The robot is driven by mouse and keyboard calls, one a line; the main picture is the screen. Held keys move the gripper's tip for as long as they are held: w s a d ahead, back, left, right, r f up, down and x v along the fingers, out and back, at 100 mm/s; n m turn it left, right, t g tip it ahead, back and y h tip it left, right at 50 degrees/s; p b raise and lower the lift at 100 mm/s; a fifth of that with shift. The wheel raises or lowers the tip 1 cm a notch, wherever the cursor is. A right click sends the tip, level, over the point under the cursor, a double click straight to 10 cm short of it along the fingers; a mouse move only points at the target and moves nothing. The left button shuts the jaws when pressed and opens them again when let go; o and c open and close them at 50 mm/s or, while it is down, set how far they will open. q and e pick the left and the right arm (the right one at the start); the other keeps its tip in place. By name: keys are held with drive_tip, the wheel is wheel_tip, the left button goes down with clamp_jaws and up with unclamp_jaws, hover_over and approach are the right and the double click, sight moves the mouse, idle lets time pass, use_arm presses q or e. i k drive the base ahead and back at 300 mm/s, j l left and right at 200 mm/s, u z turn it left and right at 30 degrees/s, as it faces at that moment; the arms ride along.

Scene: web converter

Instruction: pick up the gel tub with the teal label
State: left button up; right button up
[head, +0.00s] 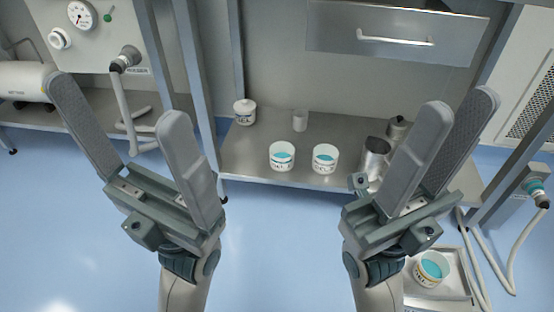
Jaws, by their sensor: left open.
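A lidded white tub (244,112) stands at the shelf's back left. My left gripper (118,103) is open and empty, left of the shelf in the picture. My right gripper (462,103) looks open and empty; its fingers cover the shelf's right part.
A drawer (395,38) hangs above. A tray (452,293) and hoses lie at right. The blue floor (270,250) is clear in the middle.

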sight(282, 154)
drive_tip(key=i+j+z, duration=0.15)
drive_tip(key=j, duration=0.25)
drive_tip(key=i+j+z, duration=0.15)
drive_tip(key=j, duration=0.3)
drive_tip(key=i+j+z, duration=0.15)
drive_tip(key=j, duration=0.35)
drive_tip(key=i+j+z, duration=0.15)
drive_tip(key=j, duration=0.35)
drive_tip(key=i+j+z, duration=0.15)
drive_tip(key=j, duration=0.35)
drive_tip(key=i+j+z, duration=0.2)
drive_tip(key=j, duration=0.3)
